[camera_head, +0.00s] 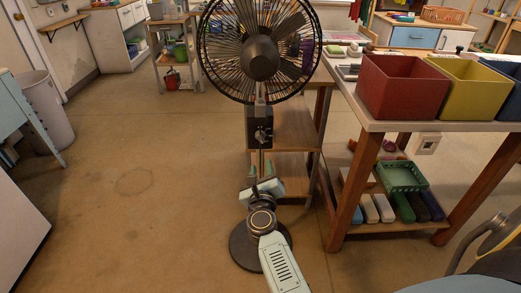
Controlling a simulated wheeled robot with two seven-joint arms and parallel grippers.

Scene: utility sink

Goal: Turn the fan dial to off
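The black standing fan (262,55) is in the middle of the head view, facing me. Its dark control box (254,127) is on the pole below the cage. The light metallic dial (263,136) is on the front of that box; its markings are too small to read. My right gripper (261,170) is below the dial, in front of the pole, pointing away from me. Its fingertips look apart, with nothing visible between them, and it appears clear of the dial. My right forearm hides part of the round base (244,250). My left gripper is not in view.
A wooden shelf unit (295,130) stands right behind the fan. On the right, a table holds a red bin (402,86) and a yellow bin (466,92), with a green basket (402,176) on its lower shelf. A grey bin (45,110) stands left. The left floor is open.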

